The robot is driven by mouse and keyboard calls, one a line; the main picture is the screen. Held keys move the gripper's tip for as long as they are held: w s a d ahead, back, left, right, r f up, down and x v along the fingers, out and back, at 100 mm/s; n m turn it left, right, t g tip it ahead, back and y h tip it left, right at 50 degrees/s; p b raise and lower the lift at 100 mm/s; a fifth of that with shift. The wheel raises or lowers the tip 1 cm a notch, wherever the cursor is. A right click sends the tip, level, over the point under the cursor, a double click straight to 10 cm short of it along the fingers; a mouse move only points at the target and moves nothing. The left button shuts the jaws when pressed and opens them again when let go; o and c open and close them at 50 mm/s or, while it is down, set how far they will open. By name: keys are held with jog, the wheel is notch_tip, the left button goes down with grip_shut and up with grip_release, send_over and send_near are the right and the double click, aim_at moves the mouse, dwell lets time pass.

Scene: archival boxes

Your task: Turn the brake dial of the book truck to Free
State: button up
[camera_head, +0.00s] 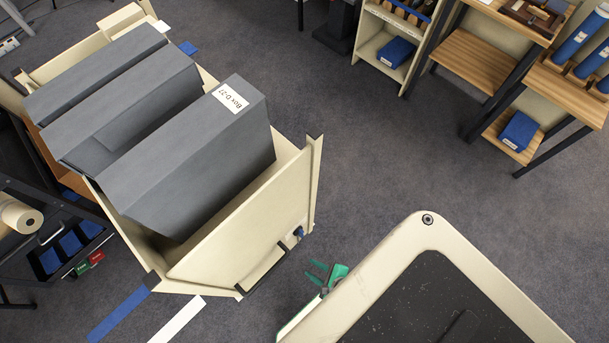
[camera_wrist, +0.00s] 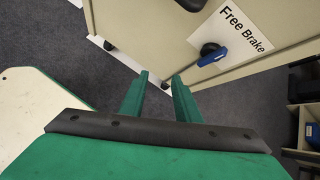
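The cream book truck (camera_head: 235,240) stands at the left in the head view, holding grey archival boxes. Its brake dial (camera_wrist: 211,53) is on the end panel, a dark round knob with a blue handle, under a white label (camera_wrist: 237,30) reading "Free Brake". The dial also shows small and blue in the head view (camera_head: 299,232). My green gripper (camera_wrist: 158,90) is open and empty, its two fingers apart, short of the panel and lower left of the dial. In the head view my gripper (camera_head: 318,271) is just right of the truck's end.
A black handle (camera_head: 265,269) sticks out from the truck's end panel near the dial. A blue strip (camera_head: 118,313) and a white strip (camera_head: 178,318) lie on the floor. Shelves (camera_head: 475,62) stand at the upper right. Grey carpet between is clear.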

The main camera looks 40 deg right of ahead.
aim_at(303, 234)
jog(key=w+d+r+m+t, duration=0.2)
jog(key=d+r+m+t, duration=0.25)
jog(key=d+m, duration=0.2)
jog(key=shift+t, duration=0.25)
jog(key=x, duration=0.7)
jog(key=d+x, duration=0.1)
jog(key=x, duration=0.2)
jog(key=shift+w+a+f, duration=0.1)
jog(key=shift+w+f, duration=0.2)
jog(key=shift+c, duration=0.3)
grip_shut()
